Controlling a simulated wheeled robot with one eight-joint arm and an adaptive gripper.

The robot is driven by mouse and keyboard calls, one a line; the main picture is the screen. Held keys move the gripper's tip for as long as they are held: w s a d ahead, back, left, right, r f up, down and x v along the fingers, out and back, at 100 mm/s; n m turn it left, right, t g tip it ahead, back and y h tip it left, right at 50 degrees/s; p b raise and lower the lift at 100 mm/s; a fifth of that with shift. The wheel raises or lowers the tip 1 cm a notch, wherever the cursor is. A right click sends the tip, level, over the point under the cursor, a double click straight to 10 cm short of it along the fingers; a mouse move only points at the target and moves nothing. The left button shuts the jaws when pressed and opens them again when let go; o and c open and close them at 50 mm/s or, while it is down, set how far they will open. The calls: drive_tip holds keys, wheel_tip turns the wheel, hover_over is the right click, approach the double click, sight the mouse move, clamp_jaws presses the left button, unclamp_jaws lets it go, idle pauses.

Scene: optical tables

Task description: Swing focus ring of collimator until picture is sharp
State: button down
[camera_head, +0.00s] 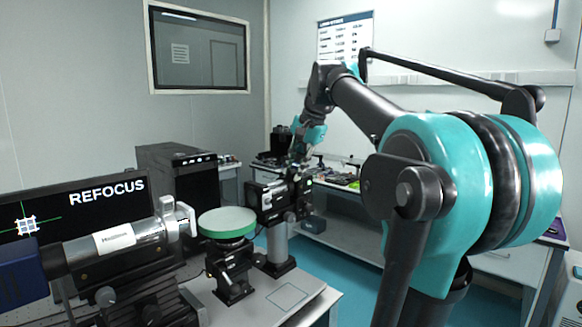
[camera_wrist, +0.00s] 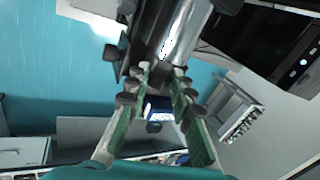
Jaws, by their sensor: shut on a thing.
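The black collimator (camera_head: 268,203) stands on a grey post at the bench's right end. My gripper (camera_head: 298,165) is at its far right side, reaching down from above. In the wrist view, my gripper (camera_wrist: 161,72) has its two fingers closed in at a dark part beside a bright metal tube (camera_wrist: 186,32). It is shut on the focus ring, but the ring itself is mostly hidden by the fingers. A monitor (camera_head: 85,204) at the left shows the word REFOCUS and a small pale square pattern on a green crosshair.
A silver tube with a white label (camera_head: 114,239) stands front left. A black computer case (camera_head: 182,186) stands behind. A cluttered side bench (camera_head: 335,179) lies beyond.

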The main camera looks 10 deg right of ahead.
drive_tip(key=shift+s+d+f+t+y, duration=0.2)
drive_tip(key=shift+s+f+t+y, duration=0.05)
drive_tip(key=shift+t+y, duration=0.25)
drive_tip(key=c, duration=1.3)
unclamp_jaws()
drive_tip(key=shift+r, duration=0.1)
drive_tip(key=v, duration=1.2)
drive_tip(key=shift+s, duration=0.15)
